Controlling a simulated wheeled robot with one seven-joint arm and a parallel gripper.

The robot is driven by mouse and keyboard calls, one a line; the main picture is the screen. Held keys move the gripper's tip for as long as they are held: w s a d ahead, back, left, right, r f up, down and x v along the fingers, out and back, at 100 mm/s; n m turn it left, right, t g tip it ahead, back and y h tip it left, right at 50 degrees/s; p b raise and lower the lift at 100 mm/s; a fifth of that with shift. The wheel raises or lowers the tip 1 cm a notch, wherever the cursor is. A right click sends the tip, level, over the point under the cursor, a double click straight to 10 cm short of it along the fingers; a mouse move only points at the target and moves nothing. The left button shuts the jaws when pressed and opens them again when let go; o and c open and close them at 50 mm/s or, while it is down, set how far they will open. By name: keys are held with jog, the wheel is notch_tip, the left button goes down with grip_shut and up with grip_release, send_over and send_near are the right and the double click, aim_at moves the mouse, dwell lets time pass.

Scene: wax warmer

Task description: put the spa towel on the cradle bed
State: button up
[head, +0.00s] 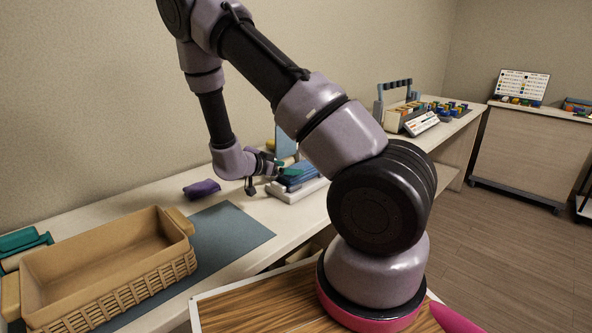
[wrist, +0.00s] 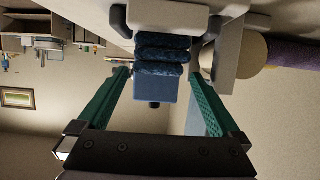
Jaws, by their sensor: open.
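A blue folded towel (head: 304,174) lies on a white cradle-like base (head: 297,194) on the bench, partly hidden by my arm. In the wrist view the towel (wrist: 160,46) shows dark, textured folds with a smoother blue face, framed by the pale cradle (wrist: 227,48). My gripper (head: 284,171) is at the left end of the towel in the head view. Its green fingers (wrist: 158,74) are open, one to each side of the towel in the wrist view. I cannot tell whether they touch it.
A tan basket (head: 110,262) stands on a grey-blue mat (head: 228,236) at the left. A purple cloth-like item (head: 201,188) lies behind the mat. A blue-grey panel (head: 286,143) rises behind the cradle. A rack with small coloured items (head: 398,108) stands farther right.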

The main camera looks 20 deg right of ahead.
jog(key=w+a+r+n+t+y, duration=0.1)
jog(key=w+a+r+t+y, duration=0.3)
jog(key=a+r+y, duration=0.8)
jog(key=s+a+r+n+t+y, duration=0.1)
jog(key=s+r+n, duration=0.1)
jog(key=r, duration=0.5)
jog(key=s+a+r+n+y, duration=0.1)
jog(key=s+r, duration=0.1)
jog(key=r, duration=0.4)
jog(key=s+r+n+y, duration=0.35)
jog(key=s+r, duration=0.45)
jog(key=s, duration=0.3)
jog(key=s+d+n+g+h, duration=0.2)
jog(key=s+d, duration=0.1)
jog(key=s, duration=1.1)
jog(key=shift+s+d+g+h, duration=0.15)
jog(key=shift+d+g+h, duration=0.15)
jog(key=shift+d+h, duration=0.05)
